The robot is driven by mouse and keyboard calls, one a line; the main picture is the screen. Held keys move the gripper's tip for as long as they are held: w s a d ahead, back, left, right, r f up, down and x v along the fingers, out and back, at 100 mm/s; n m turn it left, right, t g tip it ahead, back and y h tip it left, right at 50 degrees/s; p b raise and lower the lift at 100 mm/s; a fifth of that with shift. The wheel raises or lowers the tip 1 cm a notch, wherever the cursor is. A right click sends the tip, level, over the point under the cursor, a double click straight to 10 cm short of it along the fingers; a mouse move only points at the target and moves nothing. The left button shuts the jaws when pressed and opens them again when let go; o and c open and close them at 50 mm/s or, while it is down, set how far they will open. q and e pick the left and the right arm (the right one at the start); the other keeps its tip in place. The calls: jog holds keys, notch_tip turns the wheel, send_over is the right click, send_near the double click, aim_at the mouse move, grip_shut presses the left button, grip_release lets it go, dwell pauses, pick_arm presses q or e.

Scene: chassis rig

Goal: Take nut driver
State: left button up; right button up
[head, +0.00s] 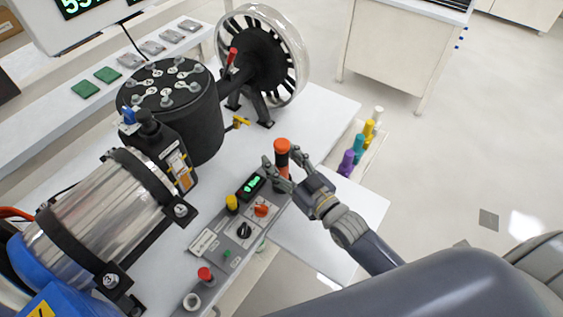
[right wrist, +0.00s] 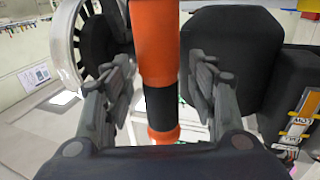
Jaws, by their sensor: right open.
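The nut driver, with an orange and black handle (head: 282,147), stands upright at the far end of the grey control panel. My right gripper (head: 277,168) is open, with its fingers on either side of the handle. In the right wrist view the orange handle (right wrist: 156,45) with its black band runs between the two open fingers (right wrist: 160,82). Gaps show on both sides of it, so the fingers look apart from it. The driver's lower end is hidden by the gripper and panel. My left gripper is not in view.
The control panel (head: 214,246) has coloured knobs and a green display. A black cylinder (head: 200,120) and a spoked flywheel (head: 262,60) stand behind. Several coloured handles (head: 358,145) stand in a rack at right. A bare white surface (head: 325,225) lies under my right arm.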

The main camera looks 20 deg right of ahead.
jog(key=shift+c, duration=0.9)
grip_shut()
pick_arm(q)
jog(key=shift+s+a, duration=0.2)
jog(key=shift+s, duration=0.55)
pick_arm(e)
jog(key=shift+r, duration=0.1)
notch_tip(320, 180, up, 11)
jog(key=shift+p, duration=0.65)
notch_tip(320, 180, up, 5)
jog(key=p, duration=0.5)
jog(key=shift+p, duration=0.4)
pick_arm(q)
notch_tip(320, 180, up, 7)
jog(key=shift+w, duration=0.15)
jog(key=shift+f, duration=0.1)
